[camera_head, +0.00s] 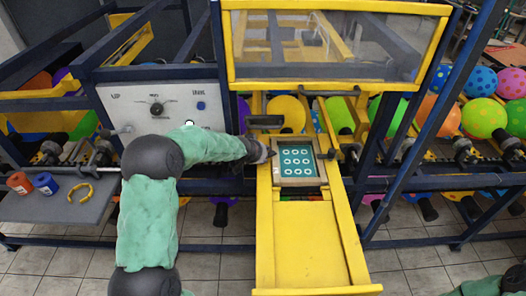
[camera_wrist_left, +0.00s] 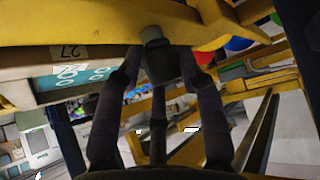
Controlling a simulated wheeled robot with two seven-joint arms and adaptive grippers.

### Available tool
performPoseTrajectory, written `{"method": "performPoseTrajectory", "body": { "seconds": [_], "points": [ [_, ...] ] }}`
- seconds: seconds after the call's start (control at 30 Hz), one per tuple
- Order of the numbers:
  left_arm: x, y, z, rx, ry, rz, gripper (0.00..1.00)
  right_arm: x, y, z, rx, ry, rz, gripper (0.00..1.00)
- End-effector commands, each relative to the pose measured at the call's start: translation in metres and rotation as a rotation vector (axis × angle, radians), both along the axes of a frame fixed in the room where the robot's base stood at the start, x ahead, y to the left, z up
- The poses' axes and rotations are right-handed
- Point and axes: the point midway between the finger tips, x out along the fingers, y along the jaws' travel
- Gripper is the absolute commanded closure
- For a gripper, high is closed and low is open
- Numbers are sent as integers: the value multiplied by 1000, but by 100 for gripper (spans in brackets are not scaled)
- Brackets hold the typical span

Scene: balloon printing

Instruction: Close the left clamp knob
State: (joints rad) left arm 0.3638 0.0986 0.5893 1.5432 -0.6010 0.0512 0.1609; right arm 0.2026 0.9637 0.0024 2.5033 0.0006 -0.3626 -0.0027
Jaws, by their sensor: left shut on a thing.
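The screen frame (camera_head: 297,183), with a teal panel of white rings (camera_head: 297,160), sits on the yellow printing table (camera_head: 305,240). My left gripper (camera_head: 264,152) reaches the frame's left side in the head view and hides most of the left clamp knob there. In the left wrist view, the dark left clamp knob (camera_wrist_left: 165,64) on its grey stem (camera_wrist_left: 152,37) lies between the fingertips of my left gripper (camera_wrist_left: 165,72), which is shut on it. The right clamp knob (camera_head: 349,152) is on the frame's right side. My right gripper is out of view.
A control panel (camera_head: 157,105) stands behind my left arm. A yellow-framed clear guard (camera_head: 335,45) is above the table's back. A grey shelf (camera_head: 62,207) at left holds a red jar (camera_head: 19,183), a blue jar (camera_head: 45,183) and a yellow ring (camera_head: 80,193).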

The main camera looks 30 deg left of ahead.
Motion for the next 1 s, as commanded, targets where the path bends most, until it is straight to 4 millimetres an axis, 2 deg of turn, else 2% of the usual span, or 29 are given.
{"method": "performPoseTrajectory", "body": {
  "seconds": [0.03,0.37,0.4,0.47,0.83,1.0],
  "points": [
    [3,5,9,6,-17,6,94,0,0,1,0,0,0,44],
    [3,5,10,7,-19,5,94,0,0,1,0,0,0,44],
    [3,5,10,7,-19,5,58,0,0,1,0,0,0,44],
    [3,5,10,7,-19,5,44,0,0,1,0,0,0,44],
    [1,2,4,1,-8,1,44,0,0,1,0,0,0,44],
    [-7,1,12,1,-7,2,44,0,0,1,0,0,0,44]
  ]
}}
